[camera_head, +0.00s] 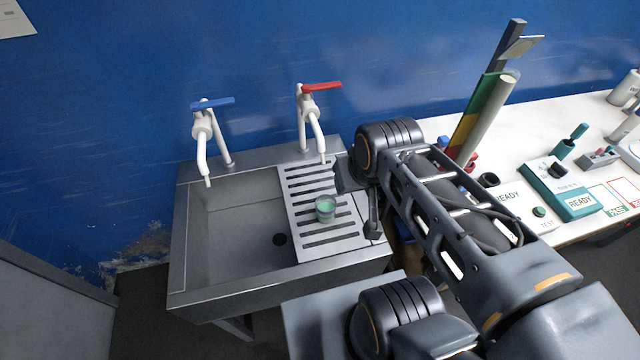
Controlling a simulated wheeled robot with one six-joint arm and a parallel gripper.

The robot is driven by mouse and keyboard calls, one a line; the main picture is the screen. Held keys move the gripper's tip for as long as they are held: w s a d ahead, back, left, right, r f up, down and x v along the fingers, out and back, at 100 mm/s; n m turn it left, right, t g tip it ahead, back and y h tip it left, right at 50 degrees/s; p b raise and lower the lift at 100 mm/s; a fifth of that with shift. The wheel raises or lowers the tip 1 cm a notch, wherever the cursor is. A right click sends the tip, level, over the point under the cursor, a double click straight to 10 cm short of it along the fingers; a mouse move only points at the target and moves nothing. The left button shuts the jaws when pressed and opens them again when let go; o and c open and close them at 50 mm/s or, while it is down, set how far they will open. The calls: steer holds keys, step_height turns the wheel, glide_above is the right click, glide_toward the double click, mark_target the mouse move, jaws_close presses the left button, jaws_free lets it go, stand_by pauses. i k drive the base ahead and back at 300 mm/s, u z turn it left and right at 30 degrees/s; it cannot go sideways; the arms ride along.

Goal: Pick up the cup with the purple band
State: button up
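A small cup (325,209) stands upright on the slotted drainboard (303,240) on the right side of the sink. Its inside looks green, and its outer wall is greyish. I cannot make out clearly whether it has a purple band. My gripper (371,218) seems to hang below the dark arm joint, just to the right of the cup and apart from it. It is seen edge-on and partly hidden by my arm, so I cannot tell whether its fingers are open or shut.
Two white taps stand behind the sink, one with a blue lever (213,103) and one with a red lever (320,87). The sink basin (235,235) is empty. A white bench (560,120) at right carries a teal device (560,190), a tall column (480,115) and bottles.

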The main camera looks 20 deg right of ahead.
mark_target(325, 204)
steer(key=z, duration=0.05)
steer(key=k, duration=0.5)
steer(key=z, duration=2.95)
steer(key=k, duration=1.3)
steer(key=u, duration=1.95)
steer(key=i, duration=0.5)
steer(key=z, duration=0.1)
